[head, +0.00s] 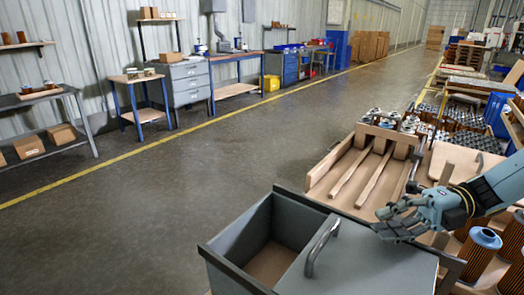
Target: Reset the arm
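My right gripper (390,222), pale blue-grey with dark finger pads, reaches in from the right edge. It hangs over the grey bin's lid, close to the wooden rack. Its fingers look spread apart, with nothing visible between them. My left gripper is not in view. A filter cartridge (476,258) with brown pleats and a blue cap stands at the lower right, beneath my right arm. More brown cartridges (511,236) stand beside it, partly cut off by the frame edge.
A grey metal bin (233,242) with an open compartment and a handled lid (345,262) fills the front. A slotted wooden rack (325,178) stands behind it. Crowded pallets and parts (470,85) line the right. The floor (150,220) at left is clear.

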